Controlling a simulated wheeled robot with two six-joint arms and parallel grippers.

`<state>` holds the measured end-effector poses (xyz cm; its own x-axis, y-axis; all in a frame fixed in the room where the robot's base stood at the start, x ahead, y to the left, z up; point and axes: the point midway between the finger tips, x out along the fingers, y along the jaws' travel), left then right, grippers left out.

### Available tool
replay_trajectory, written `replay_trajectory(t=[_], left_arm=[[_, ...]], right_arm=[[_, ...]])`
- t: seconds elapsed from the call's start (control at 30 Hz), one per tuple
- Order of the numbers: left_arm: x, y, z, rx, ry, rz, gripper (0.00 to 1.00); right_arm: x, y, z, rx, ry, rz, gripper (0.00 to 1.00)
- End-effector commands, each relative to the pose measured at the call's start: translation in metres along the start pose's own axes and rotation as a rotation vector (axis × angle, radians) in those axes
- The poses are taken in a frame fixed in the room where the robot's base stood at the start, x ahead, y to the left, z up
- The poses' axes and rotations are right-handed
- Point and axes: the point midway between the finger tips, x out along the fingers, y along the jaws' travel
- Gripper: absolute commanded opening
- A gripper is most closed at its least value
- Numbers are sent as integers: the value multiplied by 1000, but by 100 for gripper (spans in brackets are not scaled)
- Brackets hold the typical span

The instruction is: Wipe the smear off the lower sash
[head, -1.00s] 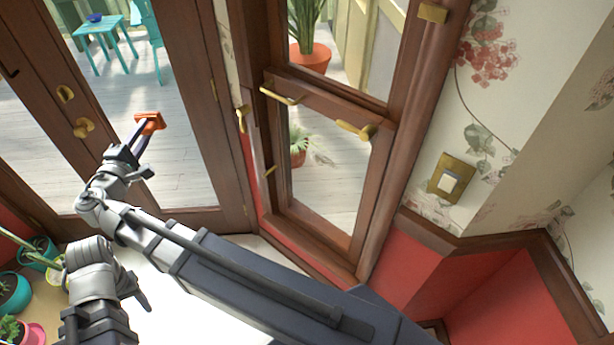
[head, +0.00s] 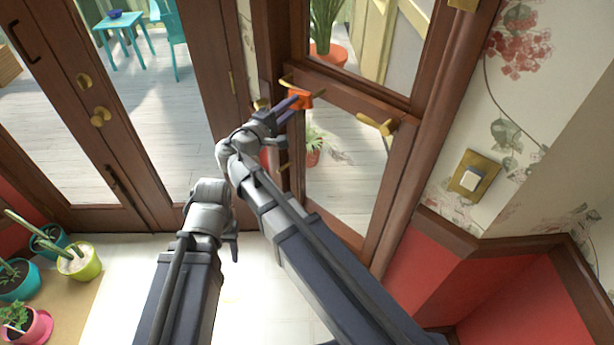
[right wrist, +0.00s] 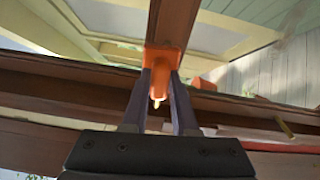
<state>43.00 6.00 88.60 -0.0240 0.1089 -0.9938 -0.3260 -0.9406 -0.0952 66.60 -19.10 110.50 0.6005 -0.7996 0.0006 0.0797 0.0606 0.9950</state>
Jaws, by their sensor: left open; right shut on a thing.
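The lower sash (head: 345,94) is a brown wooden frame with a glass pane and brass handles, right of centre in the head view. A faint pale brownish mark (head: 341,156) shows on its pane, right of a potted plant outside. My right gripper (head: 297,101) is shut on a small orange block (head: 301,97), which appears in front of the sash's upper left corner. The block also shows between the fingers in the right wrist view (right wrist: 165,60); I cannot tell whether it touches the wood. My left gripper (head: 232,240) is open and empty, low and left of the sash.
A brass handle (head: 376,125) sticks out from the sash rail. A glazed door (head: 180,100) stands to the left. Several potted plants (head: 75,262) stand on the floor at the lower left. A brass switch plate (head: 474,176) is on the wall at right.

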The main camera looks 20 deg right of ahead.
Motion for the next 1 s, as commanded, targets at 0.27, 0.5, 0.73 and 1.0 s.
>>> replay_trajectory(t=[0.27, 0.5, 0.73, 1.0], left_arm=[[103, 10, -6, 0, 0, 0, 50], [174, 17, -10, 1, 0, 0, 50], [224, 21, -13, 1, 0, 0, 50], [244, 23, -14, 1, 0, 0, 50]], right_arm=[[4, -103, -8, 0, -48, -5, 0], [7, -175, -11, 0, -91, -9, 0], [8, -225, -13, 0, -124, -12, 0], [9, -245, -14, 0, -140, -14, 0]])
